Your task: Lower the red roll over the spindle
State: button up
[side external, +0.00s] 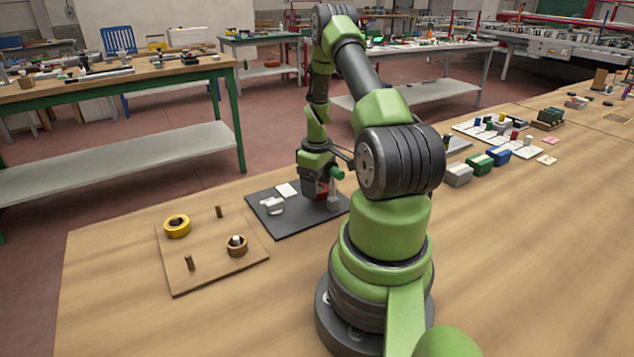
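A wooden board (207,270) lies on the bench at the left. Two bare brown spindles stand upright on it, one at the back (218,212) and one at the front (190,263). A yellow roll (177,226) lies at its back left corner. A brown roll (237,251) sits at its right with a pale piece at its centre. My gripper (321,192) is low over the dark mat, to the right of the board. A red thing (322,187), perhaps the red roll, shows at my gripper. Its shape and my fingers are too hidden to tell whether it is held.
The dark mat (285,229) holds a white object (271,205) and a white card (286,190). A small grey block (334,203) stands right beside my gripper. Grey, green and blue boxes (480,164) stand further right. Bare bench lies around the board.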

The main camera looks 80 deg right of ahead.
jog(key=shift+o, duration=0.6)
jog(key=shift+r, duration=0.1)
notch_tip(320, 180, up, 10)
jog(key=w+a+r+t+h, duration=0.1)
jog(key=w+a+r+t, duration=0.1)
jog(key=w+a+r, duration=0.4)
jog(key=w+a+r+t, duration=0.1)
jog(key=a+r, duration=0.7)
jog(key=a, duration=0.2)
jog(key=s+a+r+t+y, duration=0.1)
jog(key=s+a, duration=0.3)
jog(key=a, duration=0.4)
jog(key=s+a+r+m+t+y, duration=0.1)
jog(key=s+a+r+t+y, duration=0.1)
jog(key=a, duration=0.6)
jog(key=shift+s+a+r+t, duration=0.15)
jog(key=shift+s+r+t, duration=0.45)
jog(key=shift+s+r, duration=0.45)
